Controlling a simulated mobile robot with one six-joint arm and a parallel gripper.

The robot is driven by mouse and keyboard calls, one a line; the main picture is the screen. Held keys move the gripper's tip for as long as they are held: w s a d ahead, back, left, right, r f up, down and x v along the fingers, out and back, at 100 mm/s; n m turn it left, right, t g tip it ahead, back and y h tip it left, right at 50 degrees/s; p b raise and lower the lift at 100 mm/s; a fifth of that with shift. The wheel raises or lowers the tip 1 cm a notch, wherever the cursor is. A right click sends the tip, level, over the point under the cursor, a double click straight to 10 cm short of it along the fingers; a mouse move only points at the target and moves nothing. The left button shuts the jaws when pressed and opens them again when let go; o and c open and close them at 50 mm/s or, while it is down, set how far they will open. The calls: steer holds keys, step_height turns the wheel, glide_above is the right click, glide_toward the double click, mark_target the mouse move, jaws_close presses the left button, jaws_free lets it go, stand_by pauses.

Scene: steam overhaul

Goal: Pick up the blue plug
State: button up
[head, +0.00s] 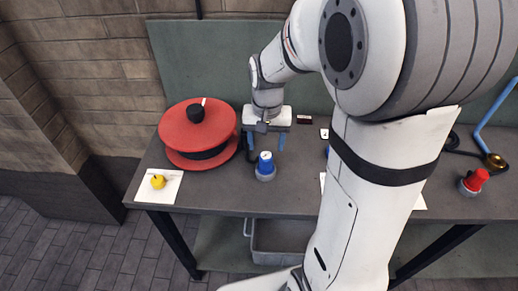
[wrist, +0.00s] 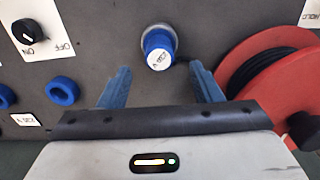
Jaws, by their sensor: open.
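The blue plug (head: 265,163) stands upright on a grey round base near the front of the bench, in the middle of the head view. In the wrist view the blue plug (wrist: 158,46) is at top centre, with a white lettered label on its end. My gripper (head: 266,142) is open and empty, just behind the plug in the head view. In the wrist view my gripper (wrist: 163,77) has its blue fingers spread wide, with the plug beyond the gap between their tips. The fingers appear apart from the plug.
A red reel (head: 183,154) with black cable stands left of my gripper. A red plug (head: 475,180) is at far right. Two blue rings (wrist: 62,91) and a black on/off knob (wrist: 27,31) show in the wrist view.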

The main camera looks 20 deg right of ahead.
mark_target(266, 155)
step_height(266, 155, down, 8)
steer(key=shift+r+p, duration=0.15)
steer(key=shift+p, duration=0.2)
steer(key=shift+c, duration=0.5)
steer(key=c, duration=0.8)
steer(key=shift+r, duration=0.1)
step_height(266, 155, up, 10)
